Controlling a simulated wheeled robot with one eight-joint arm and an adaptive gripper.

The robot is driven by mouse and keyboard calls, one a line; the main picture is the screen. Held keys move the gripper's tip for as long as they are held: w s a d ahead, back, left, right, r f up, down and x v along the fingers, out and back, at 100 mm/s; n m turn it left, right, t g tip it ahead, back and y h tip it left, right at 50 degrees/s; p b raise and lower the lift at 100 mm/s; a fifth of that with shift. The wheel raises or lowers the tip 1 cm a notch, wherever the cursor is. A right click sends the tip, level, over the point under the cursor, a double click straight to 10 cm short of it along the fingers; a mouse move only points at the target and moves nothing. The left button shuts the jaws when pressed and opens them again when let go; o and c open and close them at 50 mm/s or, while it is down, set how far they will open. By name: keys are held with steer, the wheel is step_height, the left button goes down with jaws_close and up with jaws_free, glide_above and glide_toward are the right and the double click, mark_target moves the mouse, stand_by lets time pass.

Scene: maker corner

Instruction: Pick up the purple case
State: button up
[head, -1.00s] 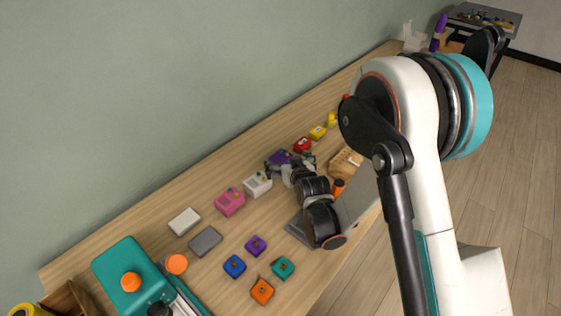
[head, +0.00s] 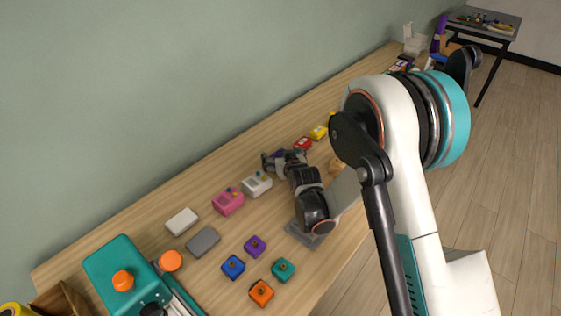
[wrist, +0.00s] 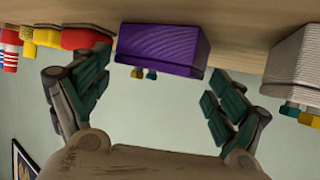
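The purple case (wrist: 162,48) shows in the wrist view, resting on the wooden table between my two fingers, with small yellow and teal knobs. My gripper (wrist: 158,80) is open, one finger to each side of the case. Gaps show between the fingers and the case, most clearly on the right, so it is not gripped. In the head view the purple case (head: 279,154) is mostly hidden behind my gripper (head: 284,160), with only a little purple showing.
A white case (head: 257,185) and a pink case (head: 228,202) stand on one side, a red case (head: 303,143) and a yellow case (head: 318,132) on the other. Small blue (head: 233,267), orange (head: 261,293), teal (head: 283,270) and purple (head: 255,246) blocks lie nearer the front edge.

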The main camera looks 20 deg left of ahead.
steer(key=c, duration=0.6)
steer(key=shift+o, duration=0.2)
